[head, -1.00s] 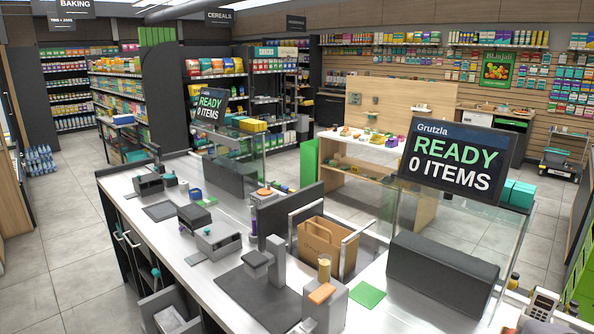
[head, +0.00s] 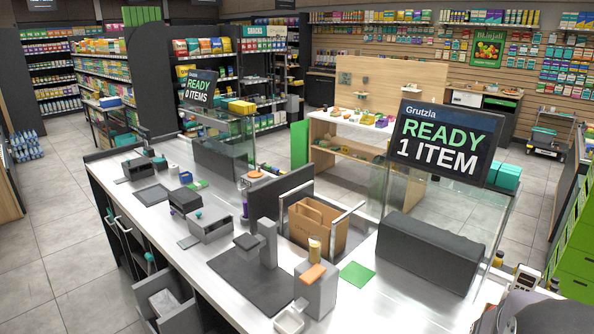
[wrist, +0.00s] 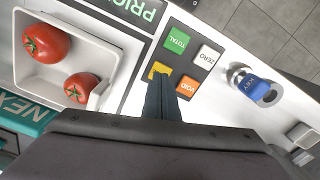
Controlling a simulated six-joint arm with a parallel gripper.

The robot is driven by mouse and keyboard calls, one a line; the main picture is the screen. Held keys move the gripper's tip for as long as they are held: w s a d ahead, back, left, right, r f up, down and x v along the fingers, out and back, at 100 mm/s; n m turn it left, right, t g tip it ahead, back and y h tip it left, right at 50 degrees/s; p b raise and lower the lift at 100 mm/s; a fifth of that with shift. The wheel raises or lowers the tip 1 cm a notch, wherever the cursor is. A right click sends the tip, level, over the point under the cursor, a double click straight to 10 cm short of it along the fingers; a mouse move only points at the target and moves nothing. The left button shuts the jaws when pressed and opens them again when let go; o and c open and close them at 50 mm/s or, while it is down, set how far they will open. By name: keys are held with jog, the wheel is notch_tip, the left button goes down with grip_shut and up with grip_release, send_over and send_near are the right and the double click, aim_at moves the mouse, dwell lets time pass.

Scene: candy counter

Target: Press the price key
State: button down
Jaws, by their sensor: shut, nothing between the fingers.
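In the wrist view, my gripper (wrist: 160,82) is shut and empty, its dark fingertips over a yellow key (wrist: 157,70) on a dark keypad panel (wrist: 201,33). The fingers cover part of the yellow key, and I cannot read its label. I cannot tell whether the tips touch it. Around it are a green TOTAL key (wrist: 177,40), a white ZERO key (wrist: 207,56) and an orange VOID key (wrist: 187,87). In the head view, the near screen (head: 444,146) reads READY, 1 ITEM.
A white tray (wrist: 48,82) with two tomatoes (wrist: 46,42) lies left of the keypad. A blue-tagged key (wrist: 256,88) sits in a lock at the right. A teal NEXT block (wrist: 22,112) is at the left edge. In the head view, a brown paper bag (head: 318,230) stands at the counter.

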notch_tip(320, 180, up, 5)
jog(key=p, duration=0.4)
jog(key=shift+f, duration=0.1)
dwell(0.7)
jog(key=s+a+g, duration=0.1)
jog(key=s+a, duration=0.4)
jog(key=a, duration=0.1)
jog(key=w+a+r+n, duration=0.1)
jog(key=a+n, duration=0.1)
jog(key=a, duration=0.3)
jog(key=w+a+r+n+t, duration=0.1)
jog(key=a+r+n, duration=0.1)
jog(key=a, duration=0.4)
jog(key=shift+a+n, duration=0.2)
jog(key=shift+n, duration=0.5)
jog(key=shift+r, duration=0.1)
